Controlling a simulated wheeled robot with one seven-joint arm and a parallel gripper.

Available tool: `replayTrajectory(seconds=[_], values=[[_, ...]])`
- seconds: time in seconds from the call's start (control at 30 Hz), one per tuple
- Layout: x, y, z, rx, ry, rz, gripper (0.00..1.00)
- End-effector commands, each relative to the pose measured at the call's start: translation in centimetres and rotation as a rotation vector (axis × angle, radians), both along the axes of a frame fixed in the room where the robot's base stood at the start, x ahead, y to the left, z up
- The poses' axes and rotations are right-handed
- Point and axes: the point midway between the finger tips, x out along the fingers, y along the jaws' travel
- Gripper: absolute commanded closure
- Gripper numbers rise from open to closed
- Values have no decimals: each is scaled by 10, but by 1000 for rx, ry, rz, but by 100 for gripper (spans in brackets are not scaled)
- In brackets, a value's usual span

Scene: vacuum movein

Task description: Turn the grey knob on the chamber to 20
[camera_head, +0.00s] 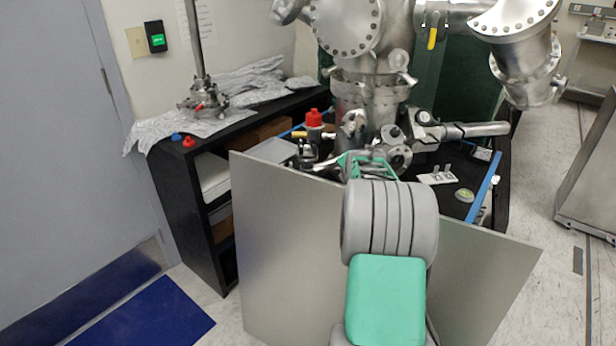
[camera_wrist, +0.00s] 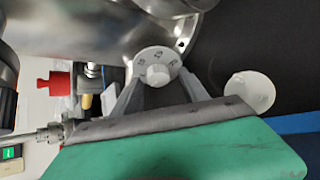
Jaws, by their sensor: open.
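The grey knob (camera_wrist: 158,74) shows in the wrist view at the upper middle, on a pale round dial (camera_wrist: 150,58) with dark marks. The marks are too small to read. The dial sits by the shiny metal chamber (camera_wrist: 90,25). My gripper (camera_wrist: 160,80) is open, with one grey finger on each side of the knob. Whether the fingers touch it I cannot tell. In the head view my gripper (camera_head: 366,165) reaches in at the base of the chamber (camera_head: 362,98), and I cannot make out the knob there.
A metal panel (camera_head: 280,240) stands in front of the black bench (camera_head: 180,150). A red-capped fitting (camera_head: 314,118) is left of the chamber, and a metal pipe (camera_head: 480,130) extends right. A white round piece (camera_wrist: 250,90) lies right of my fingers in the wrist view.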

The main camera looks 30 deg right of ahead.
Motion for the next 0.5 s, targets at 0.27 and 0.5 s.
replayTrajectory(seconds=[0.27, 0.5], values=[[4, 3, 12, -218, 320, 146, 48], [-4, 10, 15, -370, 531, 235, 48]])
